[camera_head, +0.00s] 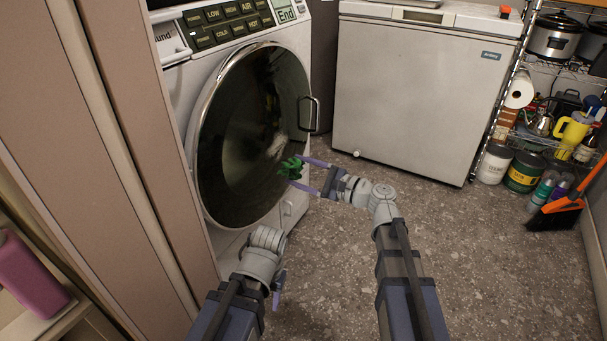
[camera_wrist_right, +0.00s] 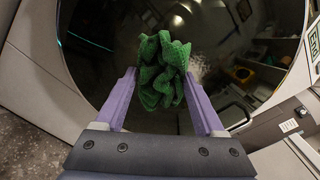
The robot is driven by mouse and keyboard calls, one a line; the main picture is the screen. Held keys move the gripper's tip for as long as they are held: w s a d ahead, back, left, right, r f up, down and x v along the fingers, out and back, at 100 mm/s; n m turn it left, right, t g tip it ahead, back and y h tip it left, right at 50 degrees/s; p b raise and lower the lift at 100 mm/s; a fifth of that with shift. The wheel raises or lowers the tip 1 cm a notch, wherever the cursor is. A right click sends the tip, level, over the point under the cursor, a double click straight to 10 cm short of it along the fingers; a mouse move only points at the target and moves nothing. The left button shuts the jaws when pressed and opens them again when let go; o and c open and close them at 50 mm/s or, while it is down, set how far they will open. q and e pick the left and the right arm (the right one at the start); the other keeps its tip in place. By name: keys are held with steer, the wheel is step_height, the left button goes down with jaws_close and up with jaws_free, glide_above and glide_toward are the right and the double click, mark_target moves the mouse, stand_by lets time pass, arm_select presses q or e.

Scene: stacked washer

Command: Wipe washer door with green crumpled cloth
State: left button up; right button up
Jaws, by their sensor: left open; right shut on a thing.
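The washer door (camera_head: 248,140) is a large round dark glass with a chrome rim, closed on the white washer; it fills much of the right wrist view (camera_wrist_right: 100,40). A pale whitish patch shows on its glass. The green crumpled cloth (camera_head: 290,167) is at the lower right of the door. My right gripper (camera_head: 306,174) is shut on the cloth, which sits between its purple fingers in the right wrist view (camera_wrist_right: 162,72). The cloth is at or very near the glass; contact is unclear. My left gripper (camera_head: 277,290) hangs low in front of the washer, empty, its fingers partly hidden.
A door handle (camera_head: 309,114) sticks out at the door's right edge. A white chest freezer (camera_head: 415,90) stands behind to the right. Shelves with cans, bottles and an orange broom (camera_head: 562,207) are at far right. A beige panel (camera_head: 110,130) borders the left.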

mark_target(282, 146)
steer(key=shift+x, duration=2.45)
steer(key=shift+x, duration=1)
steer(key=shift+w, duration=0.1)
steer(key=shift+w+d, duration=1.2)
steer(key=shift+w, duration=0.35)
steer(key=shift+w+d, duration=0.7)
steer(key=shift+w, duration=0.45)
steer(key=shift+w+d, duration=0.75)
steer(key=shift+w, duration=0.4)
steer(key=shift+w+d, duration=0.7)
steer(key=shift+w, duration=0.45)
steer(key=shift+a, duration=0.1)
steer(key=shift+s+a, duration=0.5)
steer(key=shift+s, duration=0.4)
steer(key=shift+s+a, duration=0.55)
steer(key=shift+s, duration=0.35)
